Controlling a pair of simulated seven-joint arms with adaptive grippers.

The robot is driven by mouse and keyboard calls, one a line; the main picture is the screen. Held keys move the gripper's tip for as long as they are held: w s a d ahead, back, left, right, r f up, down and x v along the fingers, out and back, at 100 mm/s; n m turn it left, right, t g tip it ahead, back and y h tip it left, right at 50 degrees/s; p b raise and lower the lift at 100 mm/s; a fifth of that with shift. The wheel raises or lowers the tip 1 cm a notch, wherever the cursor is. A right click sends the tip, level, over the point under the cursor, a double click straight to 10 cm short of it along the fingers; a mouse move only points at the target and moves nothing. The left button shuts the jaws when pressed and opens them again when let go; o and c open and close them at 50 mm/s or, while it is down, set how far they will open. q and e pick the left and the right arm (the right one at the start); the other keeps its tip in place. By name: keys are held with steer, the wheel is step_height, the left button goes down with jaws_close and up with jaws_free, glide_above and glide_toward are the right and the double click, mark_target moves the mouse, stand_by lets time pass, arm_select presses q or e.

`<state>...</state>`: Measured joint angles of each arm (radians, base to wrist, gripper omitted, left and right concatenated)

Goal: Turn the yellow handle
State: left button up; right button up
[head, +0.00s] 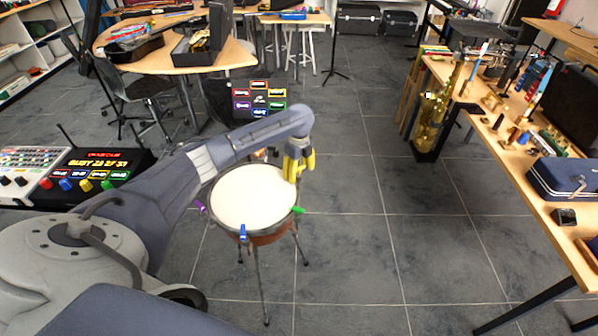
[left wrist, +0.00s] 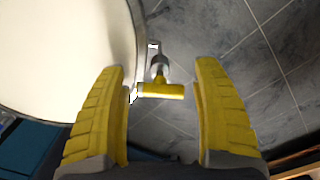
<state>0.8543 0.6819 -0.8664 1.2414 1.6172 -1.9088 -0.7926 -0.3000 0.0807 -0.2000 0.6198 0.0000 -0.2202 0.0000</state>
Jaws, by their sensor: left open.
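The yellow handle (left wrist: 162,91) is a short T-shaped bar on a metal stem at the rim of the drum (head: 250,198). In the left wrist view it lies between the two yellow fingers of my left gripper (left wrist: 161,70), with a gap on each side. The gripper is open and holds nothing. In the head view my left gripper (head: 297,166) points down at the drum's far right rim, and I cannot make out the yellow handle there. The pale drum head also shows in the left wrist view (left wrist: 65,50). My right gripper is not in view.
The drum's rim also carries a purple handle (head: 200,206), a blue handle (head: 243,232) and a green handle (head: 298,210). A saxophone (head: 432,120) stands by the wooden table (head: 545,215) on the right. The grey tiled floor (head: 370,240) right of the drum is clear.

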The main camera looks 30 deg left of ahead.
arm_select(q)
steer(key=shift+c, duration=0.5)
jaws_close()
